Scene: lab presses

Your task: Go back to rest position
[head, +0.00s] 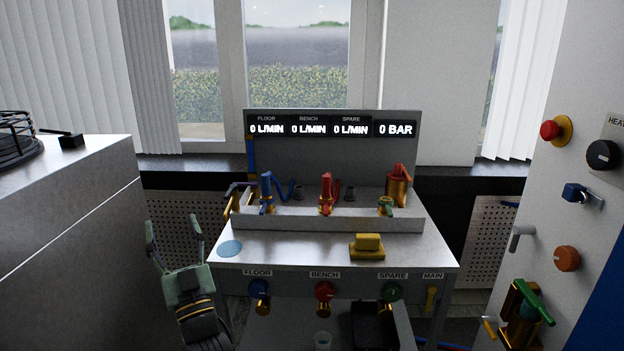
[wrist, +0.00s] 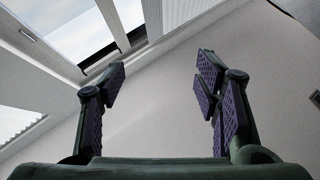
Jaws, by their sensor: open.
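My gripper (head: 173,241) is at the lower left in the head view, pointing up, left of the steel bench. Its two fingers are spread apart with nothing between them. In the wrist view my gripper (wrist: 158,82) is also open and empty, facing a plain pale wall and a window. It appears clear of the bench and the counter.
A grey counter (head: 60,220) stands at the left. The steel bench (head: 300,246) holds colored valves, a yellow block (head: 367,246) and a blue disc (head: 230,248). A panel (head: 570,200) with knobs and a red button (head: 549,130) stands at the right.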

